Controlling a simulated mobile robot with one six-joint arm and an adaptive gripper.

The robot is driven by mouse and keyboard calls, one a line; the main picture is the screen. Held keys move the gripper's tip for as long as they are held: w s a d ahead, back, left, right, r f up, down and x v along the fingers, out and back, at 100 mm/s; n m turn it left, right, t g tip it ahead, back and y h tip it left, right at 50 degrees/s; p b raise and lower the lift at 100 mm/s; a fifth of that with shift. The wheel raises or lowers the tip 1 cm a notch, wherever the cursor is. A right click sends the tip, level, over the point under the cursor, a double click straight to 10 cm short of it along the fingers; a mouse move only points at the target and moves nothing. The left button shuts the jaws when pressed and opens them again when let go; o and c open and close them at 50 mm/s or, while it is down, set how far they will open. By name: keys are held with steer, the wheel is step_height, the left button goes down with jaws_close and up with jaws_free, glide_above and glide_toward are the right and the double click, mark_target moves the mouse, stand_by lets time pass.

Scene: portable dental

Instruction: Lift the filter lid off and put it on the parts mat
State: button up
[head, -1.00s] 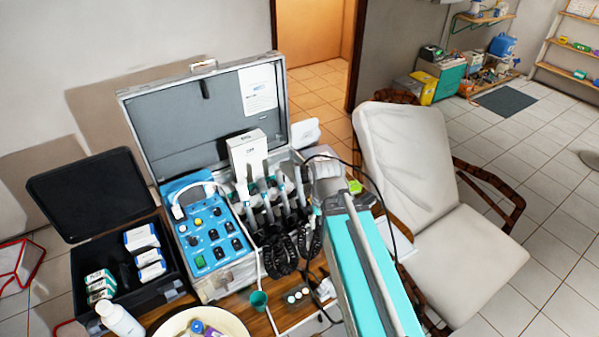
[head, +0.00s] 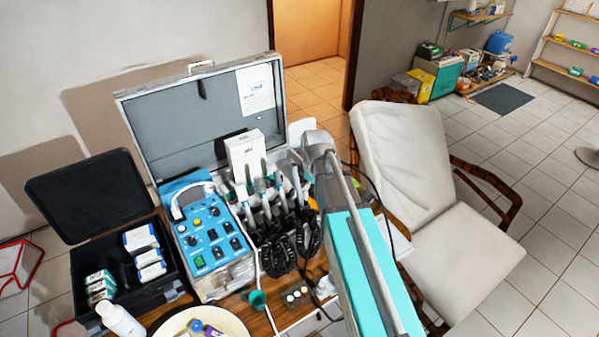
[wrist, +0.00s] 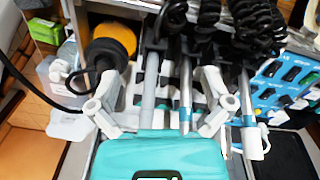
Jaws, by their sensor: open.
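My gripper (wrist: 160,98) shows in the wrist view with its two pale fingers spread apart and nothing held between them. It is above the row of handpieces (wrist: 185,90) in the open metal case. A round black piece with an orange-yellow top (wrist: 112,45) stands up and left of the left finger, apart from it. It may be the filter lid, but I cannot be sure. In the head view my arm hides that part of the case. I cannot make out the parts mat in either view.
The open case lid (head: 205,115) stands behind the blue control panel (head: 205,235). A white box (head: 245,158) rises beside the handpieces. Black coiled hoses (head: 290,240) hang in front. A black case (head: 135,270) is at left, a pale chair (head: 420,200) at right.

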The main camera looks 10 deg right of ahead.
steer(key=w+r+n+p, duration=0.1)
steer(key=w+n, duration=1.3)
steer(key=w, duration=0.8)
steer(key=shift+w+r+n+p, duration=0.35)
steer(key=shift+r+n, duration=0.05)
steer(key=shift+d+f, duration=0.1)
step_height(320, 180, down, 8)
steer(key=b, duration=0.8)
steer(key=shift+f+b, duration=0.2)
steer(key=shift+b, duration=0.15)
steer(key=shift+f, duration=0.15)
step_height(320, 180, down, 5)
steer(key=b, duration=0.5)
steer(key=shift+s, duration=0.1)
steer(key=c, duration=0.6)
